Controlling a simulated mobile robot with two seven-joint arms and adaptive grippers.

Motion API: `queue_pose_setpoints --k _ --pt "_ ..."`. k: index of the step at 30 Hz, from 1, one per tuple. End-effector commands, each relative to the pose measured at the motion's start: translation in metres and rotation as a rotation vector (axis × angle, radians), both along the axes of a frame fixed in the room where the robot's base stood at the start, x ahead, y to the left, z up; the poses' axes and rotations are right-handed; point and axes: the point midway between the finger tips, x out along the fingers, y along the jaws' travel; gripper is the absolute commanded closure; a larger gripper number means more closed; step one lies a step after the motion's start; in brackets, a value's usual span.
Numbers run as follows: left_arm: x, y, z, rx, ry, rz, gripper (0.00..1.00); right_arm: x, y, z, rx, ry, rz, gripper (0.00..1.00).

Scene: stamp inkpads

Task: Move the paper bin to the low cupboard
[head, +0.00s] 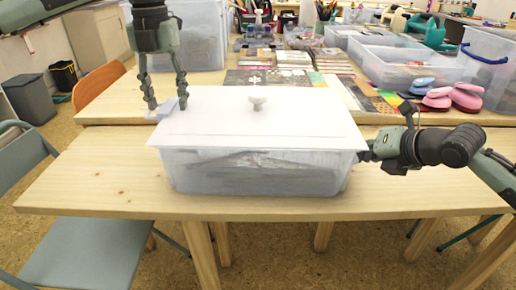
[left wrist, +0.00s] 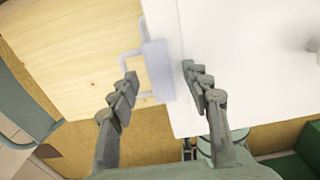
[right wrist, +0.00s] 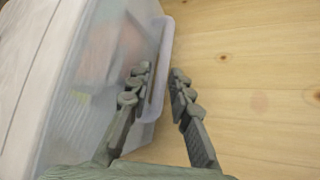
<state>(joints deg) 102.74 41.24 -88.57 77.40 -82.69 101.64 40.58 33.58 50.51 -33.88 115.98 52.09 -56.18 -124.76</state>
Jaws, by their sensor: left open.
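The paper bin (head: 255,172) is a translucent box with a flat white lid and a round knob, on the near wooden table. My left gripper (head: 168,106) is open at the bin's left side. In the left wrist view its fingers (left wrist: 158,82) stand on either side of the pale handle (left wrist: 156,68), apart from it. My right gripper (head: 366,152) is at the bin's right side, partly hidden in the head view. A low pale cupboard (head: 98,35) stands at the back left.
Clear boxes (head: 405,62), pink and blue inkpads or stamps (head: 467,97) and patterned sheets (head: 285,77) fill the table behind. A grey chair (head: 85,245), an orange chair (head: 98,83) and a grey waste bin (head: 30,98) stand at left. Bare tabletop lies either side of the bin.

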Motion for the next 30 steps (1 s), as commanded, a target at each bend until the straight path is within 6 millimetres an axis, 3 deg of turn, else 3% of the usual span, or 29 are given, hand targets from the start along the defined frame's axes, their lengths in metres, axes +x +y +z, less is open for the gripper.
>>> queue_pose_setpoints --k 6,11,18,30 --pt "0.0 -0.0001 -0.0001 0.0 0.0 0.0 0.53 0.0001 0.0 0.0001 0.0 0.0 0.0 0.81" --pt "0.0 -0.0001 0.0 0.0 0.0 0.0 0.73 -0.0001 0.0 0.0002 0.0 0.0 0.0 1.0" --pt "0.0001 -0.0002 0.0002 0.0 0.0 0.0 1.0 -0.0001 0.0 0.0003 0.001 0.0 0.001 1.0" --pt "0.0008 -0.0007 0.0043 -0.003 -0.006 0.0 1.0 0.0012 0.0006 0.0067 0.005 -0.012 0.0 1.0"
